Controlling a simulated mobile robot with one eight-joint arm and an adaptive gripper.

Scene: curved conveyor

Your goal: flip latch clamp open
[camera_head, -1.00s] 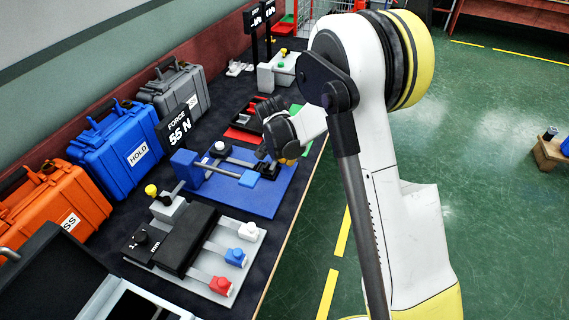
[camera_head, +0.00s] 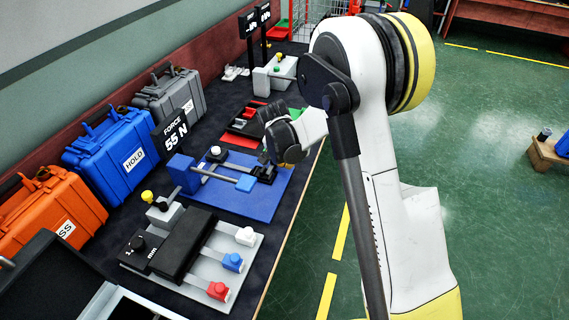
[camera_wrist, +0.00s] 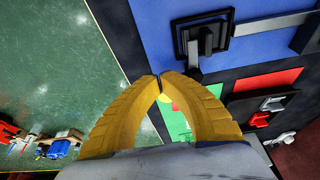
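The latch clamp is on a blue base plate (camera_head: 262,198) on the dark bench. It has a blue block (camera_head: 181,174), a grey bar, a blue end piece (camera_head: 246,183) and a black latch part (camera_head: 264,172). In the wrist view, the black latch part (camera_wrist: 205,36) is a square frame with a dark post, at the top right of centre. My gripper (camera_wrist: 160,79) has its yellow fingertips together with nothing visible between them. In the head view, my gripper (camera_head: 291,156) is just right of the black latch part, largely hidden by its dark housing; contact cannot be told.
A grey fixture (camera_head: 215,262) with red, blue and white knobs stands nearer. A red mat (camera_wrist: 268,82) and green mat (camera_wrist: 179,124) lie beyond the blue plate. Orange, blue and grey cases line the wall. A "55 N" sign (camera_head: 174,131) stands behind the clamp.

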